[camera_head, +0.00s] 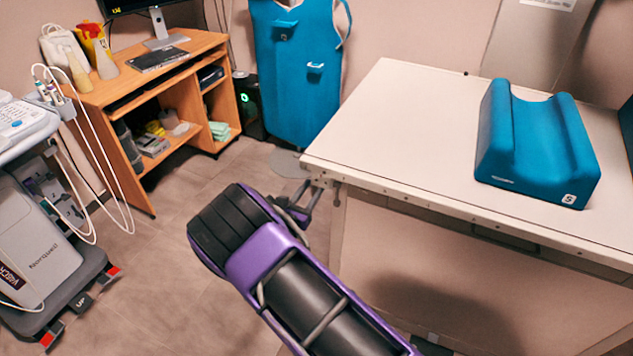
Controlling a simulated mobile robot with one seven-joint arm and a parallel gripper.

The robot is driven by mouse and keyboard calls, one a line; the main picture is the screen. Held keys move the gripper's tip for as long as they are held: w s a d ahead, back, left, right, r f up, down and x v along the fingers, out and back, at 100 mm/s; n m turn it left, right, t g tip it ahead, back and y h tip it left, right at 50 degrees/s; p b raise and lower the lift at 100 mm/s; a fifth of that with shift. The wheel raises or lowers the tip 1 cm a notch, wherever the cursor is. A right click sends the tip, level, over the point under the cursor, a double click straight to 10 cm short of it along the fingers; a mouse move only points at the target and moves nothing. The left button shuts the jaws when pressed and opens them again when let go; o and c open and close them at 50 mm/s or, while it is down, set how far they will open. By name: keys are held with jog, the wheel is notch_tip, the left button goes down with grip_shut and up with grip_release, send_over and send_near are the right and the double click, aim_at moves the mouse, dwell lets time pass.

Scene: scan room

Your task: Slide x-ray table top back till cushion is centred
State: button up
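The x-ray table top (420,120) is a cream-white slab with a metal rail along its front edge. The blue cushion (535,140), with a trough along its middle, sits on the table top toward the right of the view. My gripper (306,200) is at the near left corner of the table top, beside a small metal bracket below the edge. My own arm partly hides it. I cannot tell whether its fingers are shut on anything or touch the bracket.
A wooden desk (150,75) with a monitor stands at the back left. A wheeled ultrasound cart (45,245) is at the left edge. A blue lead apron (298,75) hangs behind the table's left end. Floor (160,250) is clear between cart and table.

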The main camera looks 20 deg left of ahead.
jog(key=s+a, duration=0.1)
jog(key=s, duration=1.3)
jog(key=shift+p, duration=0.35)
